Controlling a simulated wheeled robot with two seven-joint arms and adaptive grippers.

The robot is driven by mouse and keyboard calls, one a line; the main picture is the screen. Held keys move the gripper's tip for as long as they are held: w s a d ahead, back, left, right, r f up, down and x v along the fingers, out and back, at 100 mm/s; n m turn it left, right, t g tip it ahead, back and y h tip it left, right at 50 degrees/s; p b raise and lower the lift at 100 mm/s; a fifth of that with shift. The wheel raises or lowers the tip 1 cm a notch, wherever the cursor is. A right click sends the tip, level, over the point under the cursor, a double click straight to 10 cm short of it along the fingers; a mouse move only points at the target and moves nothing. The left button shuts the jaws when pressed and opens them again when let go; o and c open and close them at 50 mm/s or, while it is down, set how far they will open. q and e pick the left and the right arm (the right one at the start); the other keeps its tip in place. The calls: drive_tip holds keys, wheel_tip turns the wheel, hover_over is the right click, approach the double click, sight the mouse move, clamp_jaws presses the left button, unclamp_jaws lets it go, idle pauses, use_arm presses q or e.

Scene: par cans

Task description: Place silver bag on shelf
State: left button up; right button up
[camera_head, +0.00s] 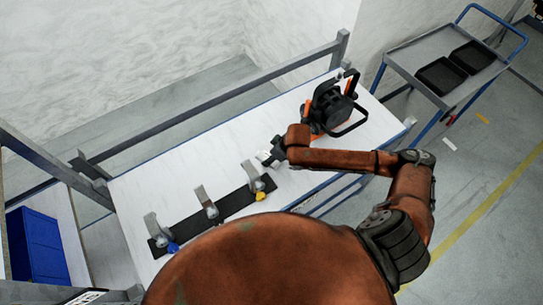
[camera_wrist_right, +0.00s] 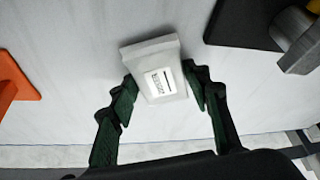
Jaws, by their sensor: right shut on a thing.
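My right gripper (camera_head: 275,148) is over the white worktop (camera_head: 160,175) in the head view. In the right wrist view its green-padded fingers (camera_wrist_right: 163,92) are shut on the silver bag (camera_wrist_right: 162,78), a pale grey block with a printed label. The bag shows only as a small light patch (camera_head: 264,157) at the gripper in the head view. I cannot tell whether it touches the worktop. A rack at the left edge has a pale shelf board (camera_head: 68,232) with a blue bin (camera_head: 37,245) on it. My left gripper is not in view.
A black strip (camera_head: 232,203) with several metal brackets and blue and yellow knobs lies on the worktop. A black and orange lamp-like device (camera_head: 328,105) stands at its far right end. A grey rail (camera_head: 215,100) runs along the back. A blue-framed cart (camera_head: 425,50) stands at upper right.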

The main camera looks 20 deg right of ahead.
drive_tip(key=shift+f, duration=0.1)
drive_tip(key=o, duration=1.2)
drive_tip(key=shift+c, duration=0.2)
drive_tip(key=shift+o, duration=0.2)
